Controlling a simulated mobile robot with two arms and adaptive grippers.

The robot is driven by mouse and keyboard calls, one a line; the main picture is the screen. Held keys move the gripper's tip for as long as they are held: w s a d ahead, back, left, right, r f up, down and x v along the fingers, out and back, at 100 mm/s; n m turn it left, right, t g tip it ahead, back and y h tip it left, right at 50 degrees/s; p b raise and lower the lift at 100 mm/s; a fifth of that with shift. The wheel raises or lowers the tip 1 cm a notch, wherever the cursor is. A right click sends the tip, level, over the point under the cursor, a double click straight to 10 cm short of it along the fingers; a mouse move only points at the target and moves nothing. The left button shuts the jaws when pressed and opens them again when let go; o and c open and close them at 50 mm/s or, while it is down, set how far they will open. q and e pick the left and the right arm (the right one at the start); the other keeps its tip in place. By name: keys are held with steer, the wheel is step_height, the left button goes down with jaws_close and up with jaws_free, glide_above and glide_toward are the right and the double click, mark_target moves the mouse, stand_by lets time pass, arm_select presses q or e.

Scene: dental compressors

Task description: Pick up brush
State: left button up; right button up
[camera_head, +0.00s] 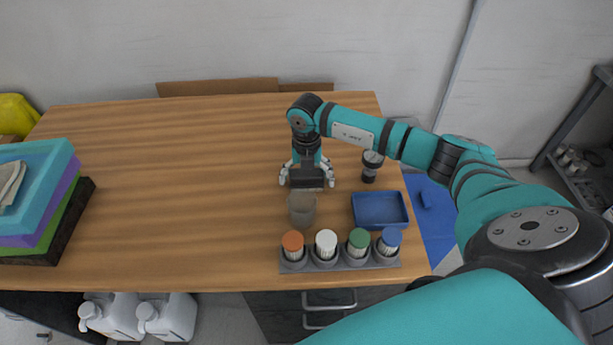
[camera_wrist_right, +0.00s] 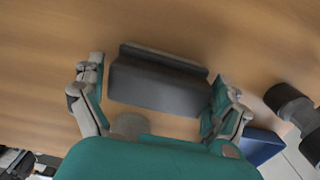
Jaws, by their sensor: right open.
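A dark grey oblong block (camera_head: 308,184) lies on the wooden table below my right gripper (camera_head: 308,176). It may be the brush; no bristles show, so I cannot tell for certain. In the right wrist view the block (camera_wrist_right: 155,87) has a raised far edge and lies between the spread fingers of my right gripper (camera_wrist_right: 158,74). My right gripper is open and empty, pointing down. My left gripper is not in view.
A grey-brown cup (camera_head: 302,212) stands just in front of the block. A dark dumbbell-shaped object (camera_head: 370,167) and a blue tray (camera_head: 381,225) are to the right. A rack (camera_head: 340,263) of several coloured-cap containers lines the front edge. The table's left middle is clear.

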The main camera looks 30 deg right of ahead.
mark_target(306, 172)
steer(key=c, duration=0.9)
steer(key=shift+c, duration=0.2)
steer(key=shift+r, duration=0.1)
steer(key=shift+r+b, duration=0.4)
steer(key=shift+r, duration=0.15)
step_height(306, 172, up, 2)
steer(key=shift+w+r+b, duration=0.1)
steer(key=shift+r+b, duration=0.05)
steer(key=shift+b, duration=0.35)
steer(key=a+b, duration=0.1)
steer(key=a, duration=0.4)
steer(key=w+a+r+b, duration=0.1)
steer(key=a, duration=0.4)
steer(key=w+a+b, duration=0.1)
steer(key=a+b, duration=0.1)
steer(key=a, duration=0.4)
steer(key=shift+w+r, duration=0.2)
steer(key=shift+w, duration=0.05)
steer(key=shift+d, duration=0.1)
